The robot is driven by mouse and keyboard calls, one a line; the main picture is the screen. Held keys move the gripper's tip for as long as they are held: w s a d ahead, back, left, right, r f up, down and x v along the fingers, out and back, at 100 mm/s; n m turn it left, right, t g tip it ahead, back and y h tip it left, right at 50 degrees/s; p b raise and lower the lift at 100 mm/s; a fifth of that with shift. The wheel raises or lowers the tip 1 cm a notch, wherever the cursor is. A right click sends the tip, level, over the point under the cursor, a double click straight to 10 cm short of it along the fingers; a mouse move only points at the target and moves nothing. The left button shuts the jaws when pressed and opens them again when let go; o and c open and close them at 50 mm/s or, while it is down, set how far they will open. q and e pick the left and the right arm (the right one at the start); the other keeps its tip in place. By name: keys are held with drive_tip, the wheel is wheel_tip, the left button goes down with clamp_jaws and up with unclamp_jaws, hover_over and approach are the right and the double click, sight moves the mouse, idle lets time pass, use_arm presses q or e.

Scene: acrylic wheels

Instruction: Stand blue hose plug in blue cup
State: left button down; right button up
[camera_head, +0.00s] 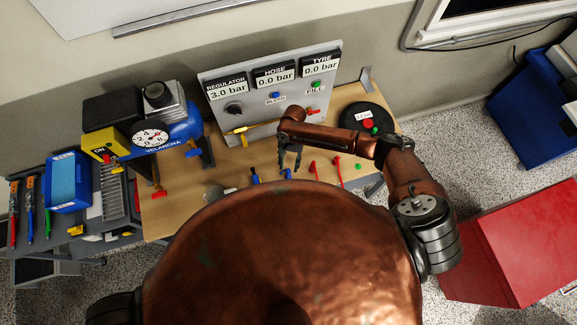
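A small blue item (287,174) lies on the wooden bench just below my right gripper (290,162). Another small blue item (255,175) with a dark part stands or leans to its left. Which of these is the blue hose plug and which the blue cup, I cannot tell at this size. My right arm reaches in from the right, and its dark fingers point down and look apart, with nothing clearly between them. Contact with the blue item cannot be told. My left gripper is not in view. My copper body hides the bench's near part.
A gauge panel (215,88) stands behind the bench (230,155). Red items (313,167) lie right of the gripper, and a black disc (352,112) sits at the back right. A blue compressor (181,130) is at left. A red cabinet (510,240) stands at right.

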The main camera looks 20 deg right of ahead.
drive_tip(key=v, duration=1)
drive_tip(key=shift+r, duration=0.3)
